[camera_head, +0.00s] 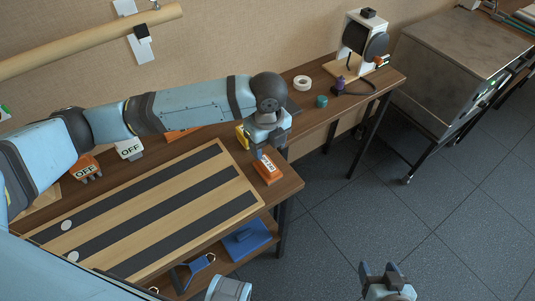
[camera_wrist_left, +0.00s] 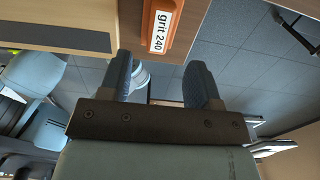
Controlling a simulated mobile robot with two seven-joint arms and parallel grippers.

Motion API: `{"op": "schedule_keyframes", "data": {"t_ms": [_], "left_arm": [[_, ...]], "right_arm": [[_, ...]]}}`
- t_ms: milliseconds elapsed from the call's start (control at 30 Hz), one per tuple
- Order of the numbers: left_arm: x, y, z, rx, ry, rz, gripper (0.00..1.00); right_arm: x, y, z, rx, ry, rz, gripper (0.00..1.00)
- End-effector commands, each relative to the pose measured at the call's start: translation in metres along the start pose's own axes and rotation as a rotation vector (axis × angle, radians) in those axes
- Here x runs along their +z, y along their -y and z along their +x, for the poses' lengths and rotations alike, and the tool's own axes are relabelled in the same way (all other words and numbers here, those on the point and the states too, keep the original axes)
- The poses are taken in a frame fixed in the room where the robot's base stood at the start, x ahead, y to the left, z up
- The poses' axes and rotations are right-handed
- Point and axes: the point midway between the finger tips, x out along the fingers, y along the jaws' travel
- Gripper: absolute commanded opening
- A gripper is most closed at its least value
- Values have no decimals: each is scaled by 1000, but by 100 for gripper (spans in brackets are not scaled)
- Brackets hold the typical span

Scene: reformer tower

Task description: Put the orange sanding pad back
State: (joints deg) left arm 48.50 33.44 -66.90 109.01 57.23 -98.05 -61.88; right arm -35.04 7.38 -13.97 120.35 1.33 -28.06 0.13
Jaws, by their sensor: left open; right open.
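The orange sanding pad (camera_head: 267,169) lies on the bench top close to its front edge, right of the striped board. Its white label reads "grit 240" in the left wrist view (camera_wrist_left: 181,22). My left gripper (camera_head: 262,151) is just behind and above the pad in the head view. In the left wrist view its open fingers (camera_wrist_left: 160,82) are empty, and the pad lies beyond the fingertips, not between them. My right gripper (camera_head: 384,274) is open and empty over the floor, away from the bench.
A board with dark strips (camera_head: 160,205) covers the bench's left part. A yellow block (camera_head: 242,138) stands partly hidden behind my left wrist. Two "OFF" signs (camera_head: 86,170) (camera_head: 130,148) stand behind the board. Tape (camera_head: 302,82) and a teal item (camera_head: 321,101) lie further right.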

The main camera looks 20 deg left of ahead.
Motion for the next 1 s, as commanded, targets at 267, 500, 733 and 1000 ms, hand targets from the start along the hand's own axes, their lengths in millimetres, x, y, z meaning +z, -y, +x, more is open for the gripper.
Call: {"op": "schedule_keyframes", "data": {"t_ms": [267, 500, 733, 1000], "left_arm": [[0, 0, -40, -1, 1, -1, 57], [0, 0, -44, 0, 0, -1, 57], [0, 0, -44, 0, 0, 0, 57], [0, 0, -44, 0, 0, 0, 57]], "right_arm": [[-2, 0, -1, 2, 6, 7, 62], [1, -1, 1, 2, 12, 9, 62], [1, -1, 0, 3, 11, 9, 62], [-6, -1, 0, 3, -1, 8, 62]]}}
